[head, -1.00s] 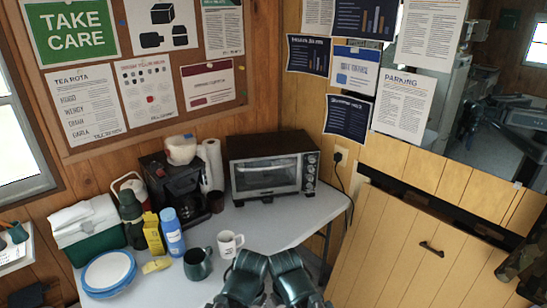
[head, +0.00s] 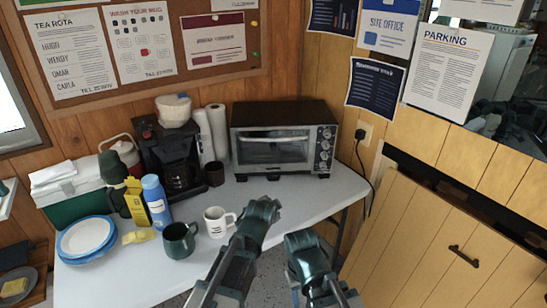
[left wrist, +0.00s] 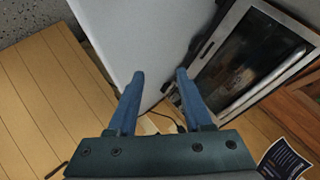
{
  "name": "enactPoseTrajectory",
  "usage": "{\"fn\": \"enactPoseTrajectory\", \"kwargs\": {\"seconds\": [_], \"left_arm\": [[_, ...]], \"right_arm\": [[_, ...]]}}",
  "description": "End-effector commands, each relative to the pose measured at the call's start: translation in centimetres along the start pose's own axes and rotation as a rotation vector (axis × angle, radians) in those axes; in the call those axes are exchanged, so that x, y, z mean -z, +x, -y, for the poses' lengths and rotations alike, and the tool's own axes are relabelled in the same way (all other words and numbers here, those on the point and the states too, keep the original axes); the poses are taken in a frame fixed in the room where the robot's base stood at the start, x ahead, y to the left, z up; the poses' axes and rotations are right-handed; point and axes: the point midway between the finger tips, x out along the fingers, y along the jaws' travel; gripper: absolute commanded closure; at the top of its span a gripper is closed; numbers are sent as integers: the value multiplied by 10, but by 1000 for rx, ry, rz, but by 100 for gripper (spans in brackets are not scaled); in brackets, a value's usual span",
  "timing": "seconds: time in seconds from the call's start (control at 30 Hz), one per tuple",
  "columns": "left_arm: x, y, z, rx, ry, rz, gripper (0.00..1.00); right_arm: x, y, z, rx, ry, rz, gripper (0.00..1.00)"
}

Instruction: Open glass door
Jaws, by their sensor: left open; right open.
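The toaster oven (head: 284,141) stands at the back of the white table, with its glass door (head: 273,150) closed and a handle bar along the door's top. The left wrist view shows the oven's glass door (left wrist: 240,62) on the right, tilted in the picture. My left gripper (head: 262,211) is in front of the oven, apart from it, near the white mug. In the left wrist view its two blue fingers (left wrist: 160,76) are open with nothing between them. My right gripper (head: 304,240) is open and empty, farther right by the table's front edge.
A white mug (head: 217,223) and a green mug (head: 180,240) stand left of my left gripper. A coffee maker (head: 172,160), blue bottle (head: 156,202) and plates (head: 86,238) are farther left. The tabletop (head: 300,196) before the oven is clear. A power cord hangs right of the oven.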

Motion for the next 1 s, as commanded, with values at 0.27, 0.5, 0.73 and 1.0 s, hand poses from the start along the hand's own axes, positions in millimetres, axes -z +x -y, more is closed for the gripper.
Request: {"fn": "enactPoseTrajectory", "kwargs": {"seconds": [0.27, 0.5, 0.73, 1.0], "left_arm": [[31, 59, 89, 541, 450, -268, 50], [43, 49, 126, 827, 645, -304, 50], [46, 43, 134, 884, 681, -305, 50], [53, 51, 142, 881, 679, -306, 50]], "right_arm": [[5, 87, 8, 0, 0, 0, 50], [7, 112, 11, 0, 0, 0, 50], [7, 112, 11, 0, 0, 0, 50], [6, 108, 10, 0, 0, 0, 50]]}}
